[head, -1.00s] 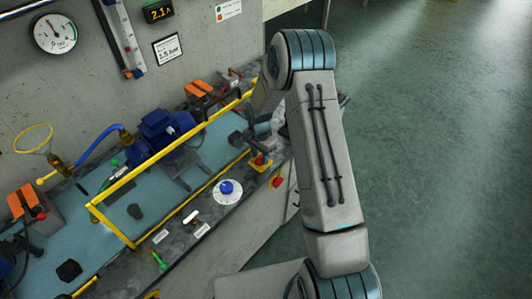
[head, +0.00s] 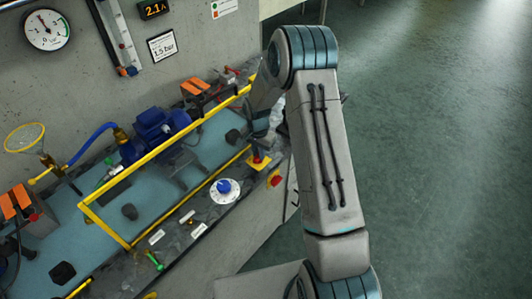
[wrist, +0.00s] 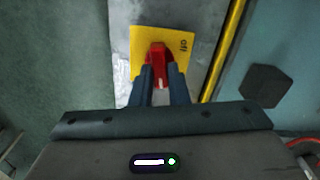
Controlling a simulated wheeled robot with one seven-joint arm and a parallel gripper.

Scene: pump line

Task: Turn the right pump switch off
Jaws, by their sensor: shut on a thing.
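The pump switch is a red handle (wrist: 159,58) on a yellow plate (wrist: 190,33) with a printed word "off" at its right side in the wrist view. In the head view the yellow plate (head: 262,165) sits on the bench's front ledge at the far right end. My gripper (wrist: 159,75) has its two fingers on either side of the red handle and is shut on it.
A yellow rail (head: 165,148) runs along the bench. A blue knob on a white dial (head: 225,191) and a green lever (head: 154,260) are on the ledge to the left. A blue pump (head: 160,128) stands behind the rail. The floor at right is clear.

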